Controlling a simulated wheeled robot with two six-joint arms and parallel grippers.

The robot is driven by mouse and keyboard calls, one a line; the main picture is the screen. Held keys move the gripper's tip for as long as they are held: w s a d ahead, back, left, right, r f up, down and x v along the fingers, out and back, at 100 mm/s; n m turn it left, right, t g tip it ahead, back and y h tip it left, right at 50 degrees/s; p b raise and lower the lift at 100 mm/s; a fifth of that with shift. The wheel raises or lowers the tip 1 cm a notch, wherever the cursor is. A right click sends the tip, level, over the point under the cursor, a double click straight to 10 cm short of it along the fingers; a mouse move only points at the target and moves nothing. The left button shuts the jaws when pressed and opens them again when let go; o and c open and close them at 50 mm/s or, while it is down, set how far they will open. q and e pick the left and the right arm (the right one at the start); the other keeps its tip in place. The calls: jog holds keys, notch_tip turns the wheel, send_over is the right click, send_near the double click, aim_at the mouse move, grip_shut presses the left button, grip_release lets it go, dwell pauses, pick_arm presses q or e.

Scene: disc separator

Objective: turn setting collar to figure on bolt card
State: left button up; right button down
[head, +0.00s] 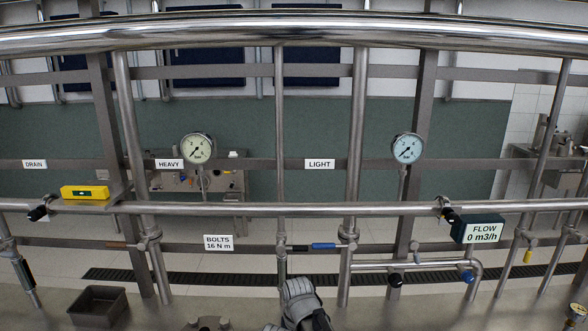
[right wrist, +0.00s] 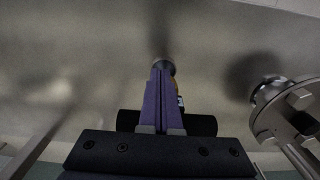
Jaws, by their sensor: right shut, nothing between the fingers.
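The bolt card (head: 218,242) hangs left of centre in the head view and reads "BOLTS 16 N m". My right gripper (right wrist: 160,75) has its purple fingers together and empty in the right wrist view. A small round grey part (right wrist: 164,66) shows right at the fingertips, with a brownish piece along the right side of the fingers. I cannot tell if this is the setting collar, or whether the fingers touch it. No scale figure is readable. A grey arm link of mine shows at the bottom centre of the head view. My left gripper is not in view.
A bolted flange (right wrist: 285,112) stands right of the fingers in the wrist view. A grey bin (head: 98,306) sits at the front left of the bench. A yellow level (head: 84,193) lies on the pipework, which crosses the whole head view with gauges and valves.

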jog(key=shift+a, duration=0.7)
jog(key=shift+s, duration=0.4)
notch_tip(320, 180, up, 6)
jog(key=p, duration=0.6)
